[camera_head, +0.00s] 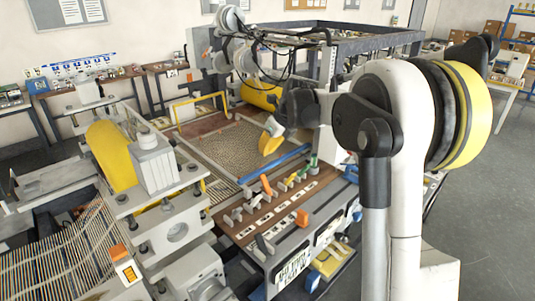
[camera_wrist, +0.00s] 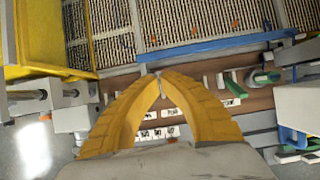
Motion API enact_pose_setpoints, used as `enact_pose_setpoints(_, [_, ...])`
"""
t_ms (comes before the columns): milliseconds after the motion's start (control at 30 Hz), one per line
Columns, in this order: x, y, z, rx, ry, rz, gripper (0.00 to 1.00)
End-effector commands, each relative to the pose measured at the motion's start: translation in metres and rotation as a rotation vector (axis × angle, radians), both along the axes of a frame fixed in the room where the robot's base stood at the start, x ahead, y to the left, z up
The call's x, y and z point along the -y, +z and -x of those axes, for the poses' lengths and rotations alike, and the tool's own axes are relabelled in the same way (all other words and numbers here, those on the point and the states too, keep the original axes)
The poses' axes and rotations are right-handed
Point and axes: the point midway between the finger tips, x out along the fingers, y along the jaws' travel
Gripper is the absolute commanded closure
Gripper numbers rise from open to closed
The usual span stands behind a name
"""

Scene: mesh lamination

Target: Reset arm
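My gripper (camera_head: 271,136) has yellow fingers and hangs over the mesh bed of the machine, near the blue bar, in the head view. In the wrist view, the two yellow fingers of my gripper (camera_wrist: 160,82) curve in and their tips meet or nearly meet. Nothing shows between them. My white arm stands at the right in the head view. Below the fingers lies a brown panel (camera_head: 290,207) with a row of levers with coloured handles; it also shows in the wrist view (camera_wrist: 200,92).
A blue bar (camera_head: 275,163) crosses the machine in front of the mesh (camera_head: 222,148). A yellow frame (camera_head: 201,101) stands at the mesh's far left. A yellow roller (camera_head: 110,155) and a grey block (camera_head: 153,163) rise at the left. Open floor (camera_head: 487,150) lies at the right.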

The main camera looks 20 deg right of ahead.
Motion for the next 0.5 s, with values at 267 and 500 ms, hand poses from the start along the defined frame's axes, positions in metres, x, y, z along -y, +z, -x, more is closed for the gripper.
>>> enact_pose_setpoints(267, [0.0,0.0,0.0,0.0,0.0,0.0,1.0])
enact_pose_setpoints(500, [-0.02,0.002,0.024,0.033,0.17,0.101,1.0])
